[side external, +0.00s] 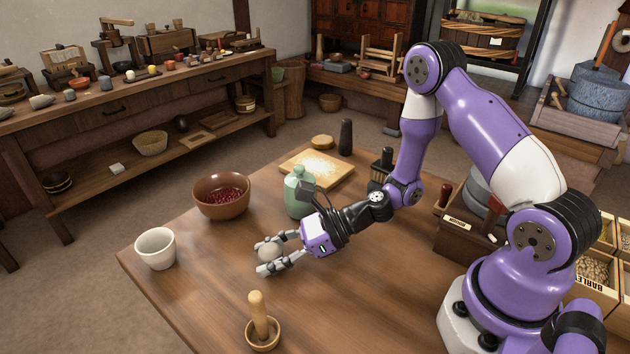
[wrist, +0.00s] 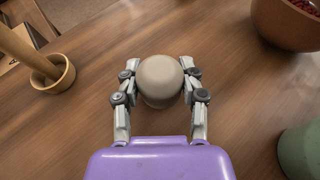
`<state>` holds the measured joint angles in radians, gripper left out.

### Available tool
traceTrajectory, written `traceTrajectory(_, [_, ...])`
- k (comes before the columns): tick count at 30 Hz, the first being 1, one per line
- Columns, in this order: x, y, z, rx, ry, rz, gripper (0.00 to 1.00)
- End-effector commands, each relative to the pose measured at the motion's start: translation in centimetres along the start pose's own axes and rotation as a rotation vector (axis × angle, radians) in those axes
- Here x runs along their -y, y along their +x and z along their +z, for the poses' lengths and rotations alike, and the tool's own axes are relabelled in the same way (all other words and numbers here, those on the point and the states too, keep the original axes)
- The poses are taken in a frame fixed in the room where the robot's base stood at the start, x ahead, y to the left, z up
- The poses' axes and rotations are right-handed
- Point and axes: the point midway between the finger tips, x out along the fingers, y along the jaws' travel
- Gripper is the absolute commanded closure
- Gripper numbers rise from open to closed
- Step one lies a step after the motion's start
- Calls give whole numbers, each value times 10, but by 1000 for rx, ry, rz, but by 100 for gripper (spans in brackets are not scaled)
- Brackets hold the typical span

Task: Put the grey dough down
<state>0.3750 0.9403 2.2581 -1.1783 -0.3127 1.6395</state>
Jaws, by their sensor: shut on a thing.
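The grey dough (side external: 268,251) is a smooth, pale grey-beige ball. My gripper (side external: 270,257) is shut on it, one finger on each side. The wrist view also shows the dough (wrist: 160,80) between my fingertips (wrist: 160,76), with bare wood around it. The dough is over the left middle part of the wooden table (side external: 200,290). I cannot tell whether it touches the table top or is held just above it.
A brown bowl of red beans (side external: 222,195) and a white cup (side external: 155,248) stand to the left. A mortar with pestle (side external: 262,333) stands at the front. A green jar (side external: 298,192) is close behind my gripper, near a floured board (side external: 317,170). Table around the dough is clear.

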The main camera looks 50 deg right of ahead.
Motion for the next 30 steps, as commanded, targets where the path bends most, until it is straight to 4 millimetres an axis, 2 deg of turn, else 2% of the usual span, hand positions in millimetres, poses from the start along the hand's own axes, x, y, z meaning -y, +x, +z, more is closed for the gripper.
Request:
traceTrajectory(8, [0, -6, 14, -1, -3, -1, 100])
traceTrajectory(18, [0, -28, 68, 0, -8, -2, 100])
traceTrajectory(23, [1, -36, 86, 0, -4, -3, 100])
traceTrajectory(26, [8, -47, 97, 3, 5, -29, 100])
traceTrajectory(30, [28, -79, 118, 10, 38, -119, 100])
